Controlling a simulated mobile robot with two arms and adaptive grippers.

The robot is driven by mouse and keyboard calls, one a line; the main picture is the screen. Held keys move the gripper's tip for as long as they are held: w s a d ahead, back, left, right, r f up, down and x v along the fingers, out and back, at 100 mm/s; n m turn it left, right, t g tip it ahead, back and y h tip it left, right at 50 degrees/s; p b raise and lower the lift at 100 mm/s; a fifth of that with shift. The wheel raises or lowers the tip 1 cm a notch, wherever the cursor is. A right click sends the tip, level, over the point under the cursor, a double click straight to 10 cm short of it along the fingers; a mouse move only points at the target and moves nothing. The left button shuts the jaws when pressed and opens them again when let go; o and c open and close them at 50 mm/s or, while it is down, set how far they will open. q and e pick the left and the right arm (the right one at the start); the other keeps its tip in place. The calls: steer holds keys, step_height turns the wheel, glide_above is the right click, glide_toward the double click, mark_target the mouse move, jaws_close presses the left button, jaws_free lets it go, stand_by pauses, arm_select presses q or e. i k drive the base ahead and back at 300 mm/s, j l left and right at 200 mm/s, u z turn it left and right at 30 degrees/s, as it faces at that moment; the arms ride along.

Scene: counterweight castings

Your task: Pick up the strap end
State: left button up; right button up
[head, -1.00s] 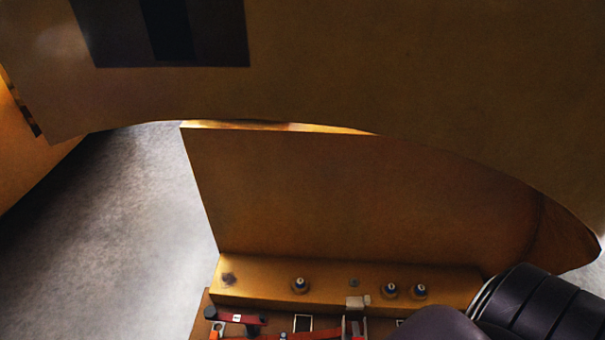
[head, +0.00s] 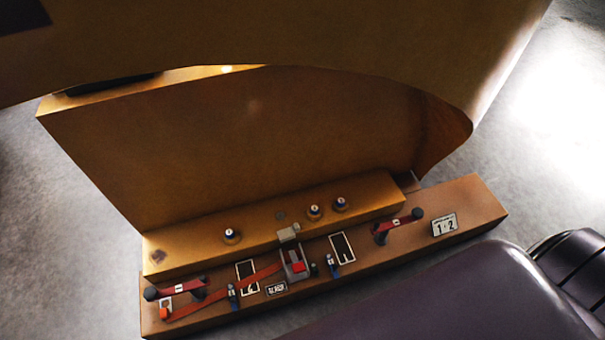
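A red strap (head: 213,299) lies along the low brown ledge at the foot of a big yellow-brown casting. It runs from a grey buckle with a red part (head: 296,266) down to the left. Its left end (head: 166,313) lies near a small white-and-orange piece by the ledge's left end; the exact shape of the end is too small to tell. Neither of my grippers shows in the head view. A dark purple link of my own arm fills the lower right and hides the floor there.
The ledge (head: 467,210) also bears a red handle at its left (head: 182,287), another at its right (head: 398,223), small dark-blue pegs (head: 333,267) and a "1-2" plate (head: 444,225). The casting (head: 250,140) rises behind and overhangs. Grey floor (head: 60,270) is free at left.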

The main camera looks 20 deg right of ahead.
mark_target(164, 313)
steer(key=z, duration=0.45)
steer(key=u, duration=1.6)
steer(key=k+l+u, duration=0.2)
steer(key=l, duration=0.2)
steer(key=i, duration=0.05)
